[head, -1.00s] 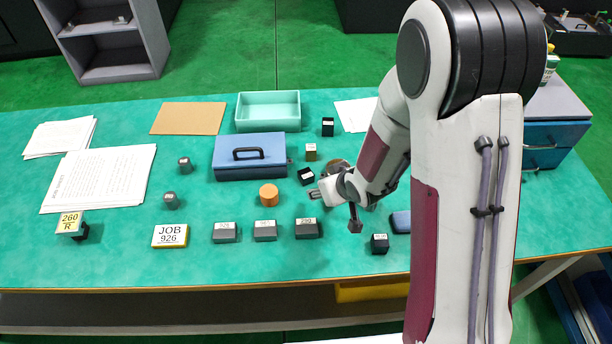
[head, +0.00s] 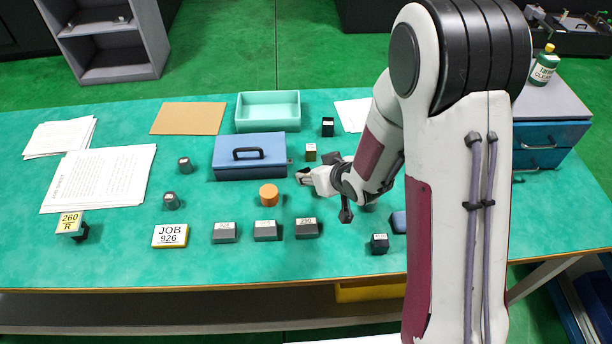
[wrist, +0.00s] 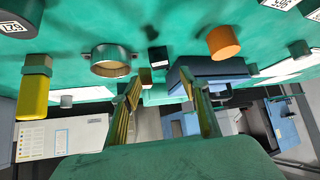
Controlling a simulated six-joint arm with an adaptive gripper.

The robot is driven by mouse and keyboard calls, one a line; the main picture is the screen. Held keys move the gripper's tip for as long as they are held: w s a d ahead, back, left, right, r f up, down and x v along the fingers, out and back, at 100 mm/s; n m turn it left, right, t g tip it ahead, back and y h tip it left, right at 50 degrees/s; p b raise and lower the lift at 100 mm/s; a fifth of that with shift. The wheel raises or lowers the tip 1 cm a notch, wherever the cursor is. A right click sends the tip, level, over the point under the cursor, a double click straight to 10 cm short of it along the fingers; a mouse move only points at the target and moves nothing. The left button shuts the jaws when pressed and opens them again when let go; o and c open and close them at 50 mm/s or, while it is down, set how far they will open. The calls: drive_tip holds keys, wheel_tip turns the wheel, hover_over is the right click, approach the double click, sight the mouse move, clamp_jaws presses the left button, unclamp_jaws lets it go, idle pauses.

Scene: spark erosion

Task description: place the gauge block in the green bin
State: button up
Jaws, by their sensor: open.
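Several small blocks stand on the bench, and I cannot read which is the gauge block. A small black block with a pale face (wrist: 158,57) lies ahead of my open, empty gripper (wrist: 160,84) in the wrist view, roughly in line with the gap between the fingers. In the head view my gripper (head: 301,178) covers this block's place, right of the orange cylinder (head: 268,195). A brass-coloured block (head: 311,152) and another black block (head: 328,127) stand farther back. The green bin (head: 268,126) is a pale green open tray at the back; its inside looks empty.
A blue toolbox (head: 249,157) with a handle stands in front of the bin. A metal ring (wrist: 110,60) lies beside my gripper. Labelled grey blocks (head: 265,232) and a black block (head: 379,243) stand toward the front. Papers (head: 98,178) cover the left.

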drive_tip(key=shift+w+a+f, duration=0.15)
drive_tip(key=shift+w+f, duration=0.25)
drive_tip(key=shift+f, duration=0.05)
drive_tip(key=shift+w+a+f, duration=0.25)
drive_tip(key=shift+w+f, duration=0.15)
drive_tip(key=shift+f, duration=0.4)
drive_tip(key=shift+w+a+f, duration=0.2)
drive_tip(key=shift+w+f, duration=0.15)
drive_tip(key=shift+f, duration=0.4)
drive_tip(key=shift+x, duration=0.9)
drive_tip(key=shift+r, duration=0.1)
clamp_jaws()
